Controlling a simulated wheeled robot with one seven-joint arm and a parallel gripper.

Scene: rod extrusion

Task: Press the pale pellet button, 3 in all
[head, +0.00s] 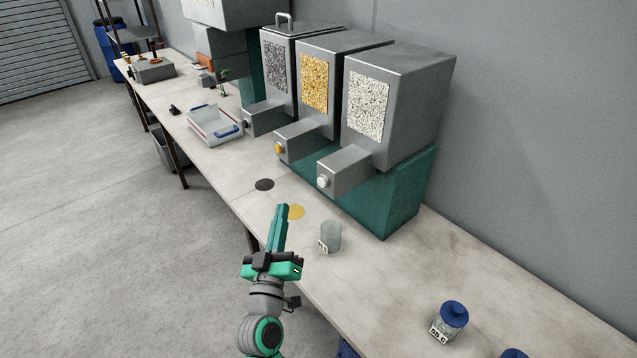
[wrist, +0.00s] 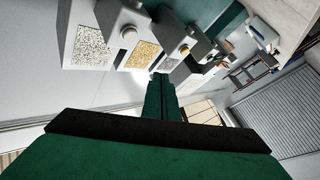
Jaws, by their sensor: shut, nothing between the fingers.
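The pale pellet button (head: 323,182) is a round white knob on the front of the nearest grey dispenser (head: 398,110), which has a window of pale pellets. In the wrist view a pale knob (wrist: 129,32) shows on the dispenser beside the pale window. My gripper (head: 281,208) is green and shut, with nothing between its fingers. It points up and away over the bench's front edge, left of and below the button, apart from it. In the wrist view its fingers (wrist: 161,85) lie together. A clear jar (head: 330,237) stands on the bench below the pale spout.
A yellow-pellet dispenser (head: 314,83) and a dark-pellet dispenser (head: 278,68) stand farther left. A yellow disc (head: 296,212) and a dark disc (head: 264,184) mark the bench. A white tray (head: 214,127) sits farther back.

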